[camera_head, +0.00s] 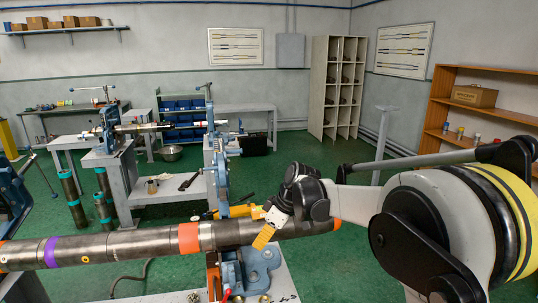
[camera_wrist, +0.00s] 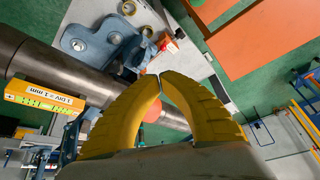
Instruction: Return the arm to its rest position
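My gripper (camera_head: 264,236) is in front of the long dark pipe (camera_head: 130,243) in the head view, near its right part. In the wrist view my gripper's two yellow fingers (camera_wrist: 160,75) curve together and their tips meet, with nothing visible between the tips. The pipe (camera_wrist: 65,75) passes behind the fingers there. My arm reaches in from the right of the head view, its wrist close above the pipe. A yellow level-like block (camera_wrist: 45,96) with printed marks lies by the pipe; a yellow piece also shows behind my gripper in the head view (camera_head: 240,211).
A blue pipe vise (camera_head: 252,268) stands under the pipe on a bench. Another bench with a blue vise (camera_head: 112,135) is farther back left. An orange shelf (camera_head: 440,105) stands at the right wall. A pale rack (camera_head: 325,90) is at the back. Green floor is open between.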

